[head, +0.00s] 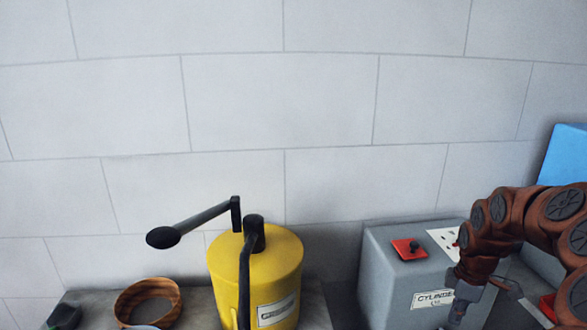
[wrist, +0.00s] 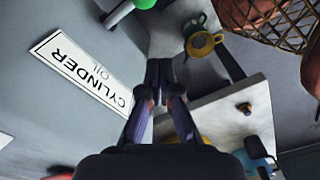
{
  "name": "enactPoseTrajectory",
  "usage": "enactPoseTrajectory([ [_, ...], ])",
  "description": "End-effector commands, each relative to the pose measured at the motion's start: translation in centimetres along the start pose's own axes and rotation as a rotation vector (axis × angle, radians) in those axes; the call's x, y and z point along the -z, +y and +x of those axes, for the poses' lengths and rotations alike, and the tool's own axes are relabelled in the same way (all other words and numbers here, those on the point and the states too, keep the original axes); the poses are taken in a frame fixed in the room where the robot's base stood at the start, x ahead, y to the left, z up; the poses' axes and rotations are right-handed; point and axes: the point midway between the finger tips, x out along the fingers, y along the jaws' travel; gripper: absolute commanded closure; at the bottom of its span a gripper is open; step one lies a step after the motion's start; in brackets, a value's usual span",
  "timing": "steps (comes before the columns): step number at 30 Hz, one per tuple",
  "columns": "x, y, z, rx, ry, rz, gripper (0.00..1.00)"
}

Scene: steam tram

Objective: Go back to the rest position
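My gripper (head: 458,312) hangs at the lower right of the head view, in front of the grey box with the "CYLINDER" label. Its lower end is close to the bottom edge of that picture. In the wrist view my gripper (wrist: 158,68) has its two dark fingers converging, with the tips together. Nothing shows between the tips. My brown arm bends down to it from the right.
The grey box (head: 390,285) carries a red plate with a black knob (head: 409,249). A yellow canister (head: 228,275) with black handle bars stands left of it. A wooden ring-shaped bowl (head: 128,300) is farther left. The tiled wall is bare.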

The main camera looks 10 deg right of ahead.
Motion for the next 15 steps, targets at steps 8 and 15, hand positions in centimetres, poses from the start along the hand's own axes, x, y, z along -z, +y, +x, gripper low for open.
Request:
enactPoseTrajectory([
  [8,8.0,-8.6,-4.4,0.025,0.0,0.139,1.0],
  [15,10.9,-16.9,-6.3,0.047,-0.037,0.316,1.0],
])
